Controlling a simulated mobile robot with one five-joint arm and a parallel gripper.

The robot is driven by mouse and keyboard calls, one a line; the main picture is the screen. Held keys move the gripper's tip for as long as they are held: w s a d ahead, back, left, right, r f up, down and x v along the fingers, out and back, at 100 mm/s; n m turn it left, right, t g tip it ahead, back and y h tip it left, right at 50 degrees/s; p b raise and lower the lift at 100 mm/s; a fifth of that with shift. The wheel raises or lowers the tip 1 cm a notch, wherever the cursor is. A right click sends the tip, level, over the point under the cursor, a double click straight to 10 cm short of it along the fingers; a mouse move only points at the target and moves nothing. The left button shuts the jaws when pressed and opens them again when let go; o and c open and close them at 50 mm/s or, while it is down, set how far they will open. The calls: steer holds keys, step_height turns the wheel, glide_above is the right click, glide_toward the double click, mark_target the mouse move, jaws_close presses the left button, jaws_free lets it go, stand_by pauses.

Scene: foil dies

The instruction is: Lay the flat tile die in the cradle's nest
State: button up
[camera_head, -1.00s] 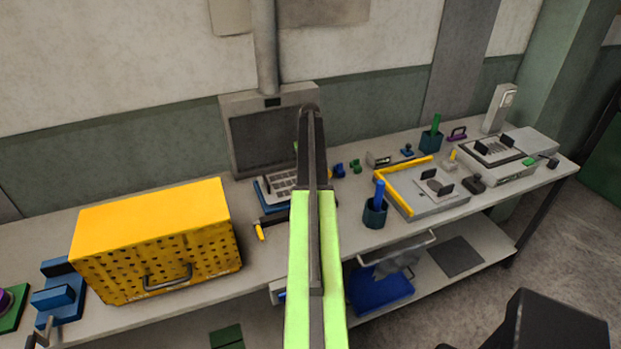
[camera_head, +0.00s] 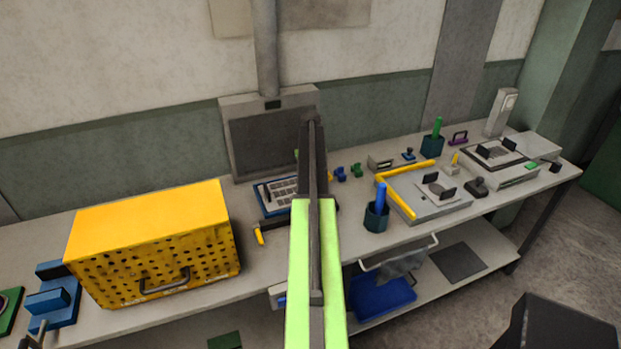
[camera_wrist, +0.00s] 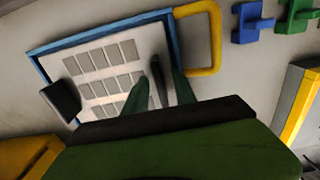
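A pale tile die with a grid of grey tiles (camera_wrist: 105,68) lies flat within a blue-rimmed tray (camera_wrist: 60,44); the head view shows this die too (camera_head: 284,188). It has one black grip at its left (camera_wrist: 62,98) and one at its right (camera_wrist: 158,78). My gripper (camera_wrist: 161,73) has its two green fingers apart, one on each side of the right black grip, with small gaps showing. In the head view my arm hides the fingers and the die's right side. I cannot make out an empty nest in the tray.
A yellow perforated box (camera_head: 150,215) is at left. A yellow handle (camera_wrist: 216,35) borders the tray.

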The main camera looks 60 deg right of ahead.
step_height(320, 180, up, 12)
steer(key=p, duration=1.2)
steer(key=shift+r, duration=0.15)
